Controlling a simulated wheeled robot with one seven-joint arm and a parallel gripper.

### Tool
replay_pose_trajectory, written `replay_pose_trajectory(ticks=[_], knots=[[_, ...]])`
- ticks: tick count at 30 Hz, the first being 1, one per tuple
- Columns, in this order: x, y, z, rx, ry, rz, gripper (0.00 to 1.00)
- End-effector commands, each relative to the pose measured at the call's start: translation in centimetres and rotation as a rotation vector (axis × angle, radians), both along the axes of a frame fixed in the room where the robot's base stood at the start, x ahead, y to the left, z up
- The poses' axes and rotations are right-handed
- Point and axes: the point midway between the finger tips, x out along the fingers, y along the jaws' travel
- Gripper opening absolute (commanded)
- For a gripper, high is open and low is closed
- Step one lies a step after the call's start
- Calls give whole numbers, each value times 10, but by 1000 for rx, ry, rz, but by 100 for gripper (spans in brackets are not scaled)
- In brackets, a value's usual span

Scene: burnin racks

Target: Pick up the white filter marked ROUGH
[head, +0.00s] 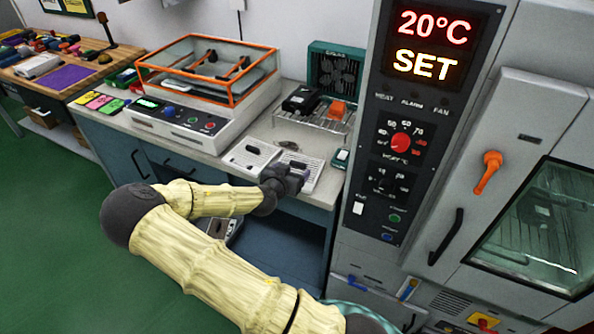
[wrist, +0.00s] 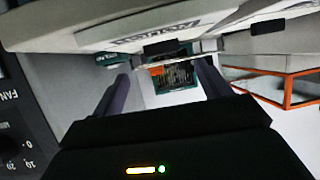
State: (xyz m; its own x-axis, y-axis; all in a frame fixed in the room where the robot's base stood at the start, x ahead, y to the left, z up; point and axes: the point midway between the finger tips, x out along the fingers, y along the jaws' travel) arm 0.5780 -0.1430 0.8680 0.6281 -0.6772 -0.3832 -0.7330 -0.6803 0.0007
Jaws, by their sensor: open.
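Two white filters with dark handles lie side by side on the bench in the head view: a left one (head: 250,155) and a right one (head: 313,172). My gripper (head: 285,178) is over the front of the right filter and hides part of it. In the wrist view my gripper (wrist: 163,75) is open and empty, its two dark fingers apart. A white filter (wrist: 90,37) crosses the top of that view, with a dark handle and a dark upside-down label that looks like ROUGH. The other filter (wrist: 285,13) is at upper right. Contact cannot be told.
An orange-framed clear case (head: 205,70) stands on the bench at left. A wire rack (head: 310,115) with black and orange items and a green fan unit (head: 337,70) are behind the filters. A tall oven cabinet (head: 400,130) closes off the right side. Green floor is open at left.

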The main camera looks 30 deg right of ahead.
Motion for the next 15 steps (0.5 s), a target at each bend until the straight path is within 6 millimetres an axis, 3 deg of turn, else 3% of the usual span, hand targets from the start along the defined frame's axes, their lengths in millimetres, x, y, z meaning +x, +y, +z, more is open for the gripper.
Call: replay_pose_trajectory(ticks=[10, 15], knots=[[2, -1, -1, 0, 0, 1, 76], [12, -11, -8, -3, 1, 1, 76]])
